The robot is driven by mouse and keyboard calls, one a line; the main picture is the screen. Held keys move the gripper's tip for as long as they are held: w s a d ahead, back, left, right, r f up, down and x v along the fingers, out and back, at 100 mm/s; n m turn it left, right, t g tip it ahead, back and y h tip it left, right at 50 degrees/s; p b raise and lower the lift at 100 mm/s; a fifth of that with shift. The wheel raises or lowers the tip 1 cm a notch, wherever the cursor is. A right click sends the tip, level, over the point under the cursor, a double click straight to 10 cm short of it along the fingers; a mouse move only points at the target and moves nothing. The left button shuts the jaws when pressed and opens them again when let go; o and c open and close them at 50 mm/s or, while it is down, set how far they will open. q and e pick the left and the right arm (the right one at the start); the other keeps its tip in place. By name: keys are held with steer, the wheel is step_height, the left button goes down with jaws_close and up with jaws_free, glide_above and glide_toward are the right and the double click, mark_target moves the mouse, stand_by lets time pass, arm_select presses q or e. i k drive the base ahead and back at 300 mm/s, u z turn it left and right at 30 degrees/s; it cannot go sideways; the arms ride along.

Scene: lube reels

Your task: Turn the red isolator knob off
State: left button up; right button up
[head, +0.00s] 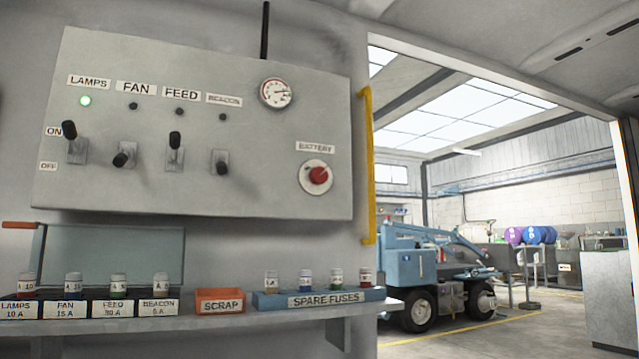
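The red isolator knob (319,175) sits on a round pale plate under a BATTERY label (315,147), at the lower right of the grey control panel (270,190). Its exact pointing direction is too small to tell. To its left are toggle switches: the LAMPS switch (70,131) and the FEED switch (175,140) are up, the FAN switch (121,158) and the BEACON switch (221,167) are down. The LAMPS light (86,101) glows green; the other indicators are dark. Neither of my grippers shows in the head view.
A yellow rail (367,165) runs vertically just right of the panel. Below, a shelf (240,314) holds labelled fuses, an orange SCRAP bin (220,300) and a blue SPARE FUSES tray (318,299). A gauge (275,93) is above the knob. Space before the panel looks clear.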

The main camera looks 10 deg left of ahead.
mark_target(318, 176)
steer(key=z, duration=0.1)
steer(key=k, duration=0.4)
steer(key=u, duration=1.05)
steer(key=i, duration=0.85)
steer(key=u, duration=0.15)
